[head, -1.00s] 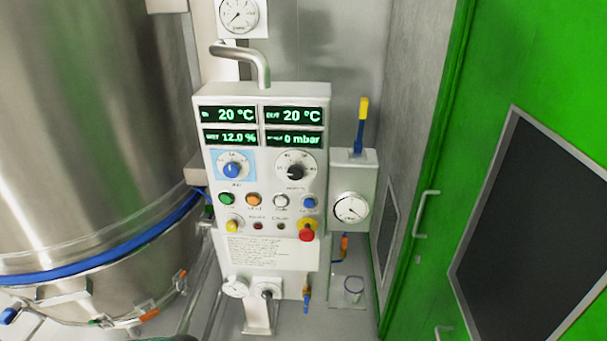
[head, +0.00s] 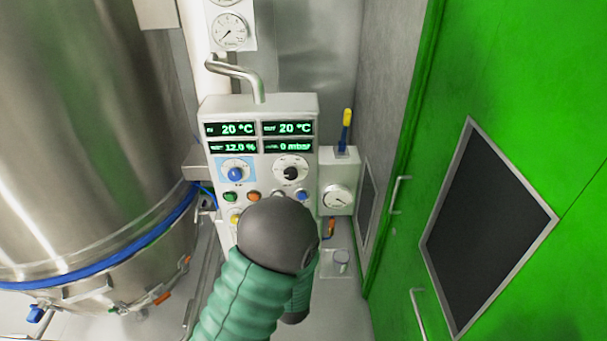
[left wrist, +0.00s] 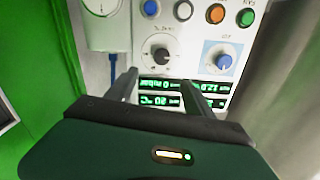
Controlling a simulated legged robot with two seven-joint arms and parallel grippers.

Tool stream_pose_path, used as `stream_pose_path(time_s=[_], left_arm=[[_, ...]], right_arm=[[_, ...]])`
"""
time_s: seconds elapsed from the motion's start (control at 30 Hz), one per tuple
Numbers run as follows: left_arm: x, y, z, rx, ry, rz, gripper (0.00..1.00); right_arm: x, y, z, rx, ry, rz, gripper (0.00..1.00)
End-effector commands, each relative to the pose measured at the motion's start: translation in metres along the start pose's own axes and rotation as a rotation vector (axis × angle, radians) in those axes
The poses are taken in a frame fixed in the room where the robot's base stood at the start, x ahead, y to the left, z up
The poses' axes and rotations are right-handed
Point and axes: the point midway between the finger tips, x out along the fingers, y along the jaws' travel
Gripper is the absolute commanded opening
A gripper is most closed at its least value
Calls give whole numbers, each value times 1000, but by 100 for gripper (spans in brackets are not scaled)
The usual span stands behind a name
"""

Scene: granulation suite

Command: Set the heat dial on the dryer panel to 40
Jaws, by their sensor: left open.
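The dryer panel (head: 262,104) is a white box with green-lit displays reading 20 °C, 20 °C, 12.0 % and 0 mbar. Below them are a blue dial (head: 235,174) on a light-blue plate at left and a black dial (head: 290,173) at right. Their labels are too small to read. The left wrist view shows the panel upside down, with the blue dial (left wrist: 222,62) at right and the black dial (left wrist: 160,55) between the finger directions. My left gripper (left wrist: 160,90) is open and empty, its fingers pointing at the panel. In the head view my arm hides it. My right gripper is not in view.
Coloured buttons (head: 254,196) line the panel below the dials. A gauge box (head: 338,180) with a blue-yellow lever (head: 346,128) stands to its right. A large steel vessel (head: 90,120) is at left and a green door (head: 530,120) at right.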

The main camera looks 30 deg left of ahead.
Motion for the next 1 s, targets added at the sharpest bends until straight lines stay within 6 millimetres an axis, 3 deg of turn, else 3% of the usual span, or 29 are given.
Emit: stream_pose_path(time_s=[0.1,0.5,0.7,0.93,1.0], left_arm=[[30,-3,-5,0,-1,-3,61],[127,-3,-4,-1,-1,-1,61],[146,-1,-1,-1,-1,1,61],[147,-1,0,-1,-1,2,61],[147,-2,0,-2,-1,1,53]], right_arm=[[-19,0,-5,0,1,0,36],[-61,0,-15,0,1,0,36],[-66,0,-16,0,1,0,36],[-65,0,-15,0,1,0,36],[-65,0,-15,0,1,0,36]])
